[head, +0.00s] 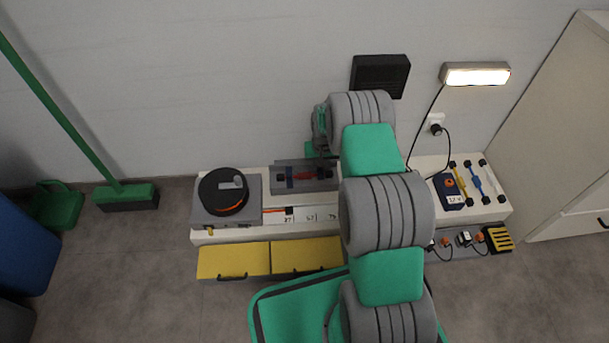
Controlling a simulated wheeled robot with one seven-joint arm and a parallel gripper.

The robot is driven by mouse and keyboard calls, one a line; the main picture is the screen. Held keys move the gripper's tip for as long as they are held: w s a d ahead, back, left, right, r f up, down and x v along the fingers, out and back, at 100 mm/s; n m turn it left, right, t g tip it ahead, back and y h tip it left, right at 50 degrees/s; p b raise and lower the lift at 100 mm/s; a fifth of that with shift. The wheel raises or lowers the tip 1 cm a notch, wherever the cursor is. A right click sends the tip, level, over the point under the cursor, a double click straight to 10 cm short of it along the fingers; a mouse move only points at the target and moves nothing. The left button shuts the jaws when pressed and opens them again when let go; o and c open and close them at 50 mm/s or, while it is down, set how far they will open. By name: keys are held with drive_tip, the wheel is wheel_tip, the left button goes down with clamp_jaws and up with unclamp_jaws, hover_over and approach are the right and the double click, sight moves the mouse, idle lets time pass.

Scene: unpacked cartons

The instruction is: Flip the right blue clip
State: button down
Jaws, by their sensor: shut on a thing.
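A grey holder (293,188) stands on the white bench, with a red piece (305,176) lying across it. A dark blue clip (289,182) sits at the left of the red piece. The right blue clip (321,173) is small and dark at the red piece's right end, just below my gripper. My gripper (322,156) reaches down to the holder's right part from above. Its fingertips are small and partly hidden by my wrist; it is shut at the right clip. The exact contact and the clip's angle are hard to make out.
A round black device (223,192) stands at the bench's left end, above yellow drawers (233,261). A blue meter (448,190) and several coloured tools lie at the right end. A lit lamp (476,75) and a black box (380,75) are on the wall. My arm hides the bench's middle.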

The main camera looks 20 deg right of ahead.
sight(321, 172)
drive_tip(key=shift+s+a+f+b, duration=0.2)
drive_tip(key=shift+s+f, duration=0.5)
drive_tip(key=shift+f, duration=0.25)
drive_tip(key=shift+s+a+f+b, duration=0.1)
drive_tip(key=shift+s+f+b, duration=0.1)
drive_tip(key=shift+s+f, duration=0.6)
drive_tip(key=c, duration=1.7)
unclamp_jaws()
drive_tip(key=shift+w, duration=0.2)
drive_tip(key=shift+o, duration=1.1)
drive_tip(key=shift+w, duration=0.15)
drive_tip(key=shift+w+d+r, duration=0.1)
drive_tip(key=shift+w+r, duration=0.05)
drive_tip(key=shift+r, duration=0.15)
drive_tip(key=shift+r+p, duration=2.4)
drive_tip(key=shift+r, duration=1)
